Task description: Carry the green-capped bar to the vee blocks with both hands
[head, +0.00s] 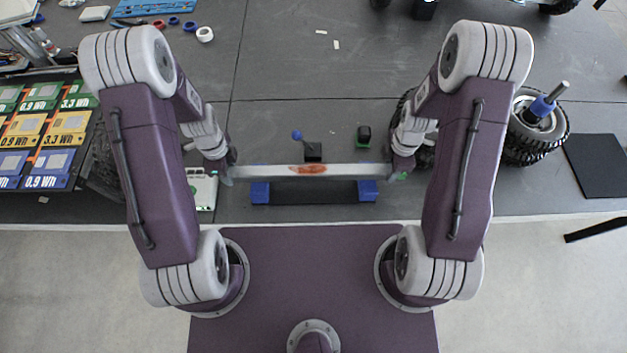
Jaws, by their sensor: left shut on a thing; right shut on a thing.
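A silver bar (345,170) with an orange-red mark at its middle spans between my two grippers, roughly level across the picture. My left gripper (226,172) is shut on the left end and my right gripper (401,170) is shut on the right end; the fingers largely hide both ends. Two blue vee blocks, a left one (260,192) and a right one (368,190), stand just below the bar in the picture, with a dark strip between them. I cannot tell whether the bar touches them.
A black block with a blue-knobbed lever (313,152) and a small green-and-black part (364,135) stand behind the bar. A white-green board (202,190) lies left.

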